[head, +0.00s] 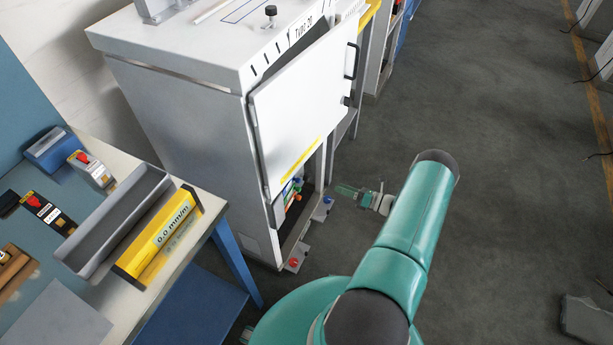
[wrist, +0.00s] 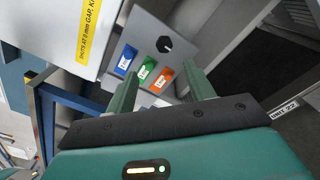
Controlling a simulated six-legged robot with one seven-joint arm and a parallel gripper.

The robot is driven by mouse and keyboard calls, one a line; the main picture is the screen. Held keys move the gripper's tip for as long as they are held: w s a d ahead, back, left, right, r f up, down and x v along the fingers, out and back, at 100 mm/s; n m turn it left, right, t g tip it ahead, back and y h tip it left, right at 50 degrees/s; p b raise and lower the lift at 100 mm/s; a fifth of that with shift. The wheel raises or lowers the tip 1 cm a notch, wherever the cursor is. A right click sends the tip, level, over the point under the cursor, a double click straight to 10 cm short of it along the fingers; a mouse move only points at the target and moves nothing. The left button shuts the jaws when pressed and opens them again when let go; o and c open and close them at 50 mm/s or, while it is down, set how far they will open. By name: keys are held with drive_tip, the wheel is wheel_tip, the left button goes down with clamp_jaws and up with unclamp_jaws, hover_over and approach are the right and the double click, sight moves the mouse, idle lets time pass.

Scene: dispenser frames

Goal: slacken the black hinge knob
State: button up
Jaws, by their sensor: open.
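In the wrist view a round black knob (wrist: 165,44) with a small light mark sits on a grey panel (wrist: 150,25). In the head view a small black knob (head: 270,11) stands on top of the white cabinet (head: 190,48); I cannot tell which is the hinge knob. My gripper (wrist: 158,82) is open and empty, its green fingers spread either side of the panel's lower part, below the knob in the picture. In the head view my gripper (head: 347,191) is beside the cabinet's lower opening, right of its white door (head: 300,105).
Blue (wrist: 127,60), green (wrist: 147,67) and orange (wrist: 161,80) labels sit below the knob. The door hangs tilted across the cabinet front. A bench (head: 215,205) with a grey tray (head: 120,222) stands left. Grey floor (head: 500,150) lies open on the right.

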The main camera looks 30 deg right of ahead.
sight(309, 177)
drive_tip(key=x, duration=1.3)
drive_tip(key=shift+w+a+f, duration=0.1)
drive_tip(key=shift+w+f, duration=0.25)
drive_tip(key=shift+w, duration=0.05)
drive_tip(key=c, duration=1)
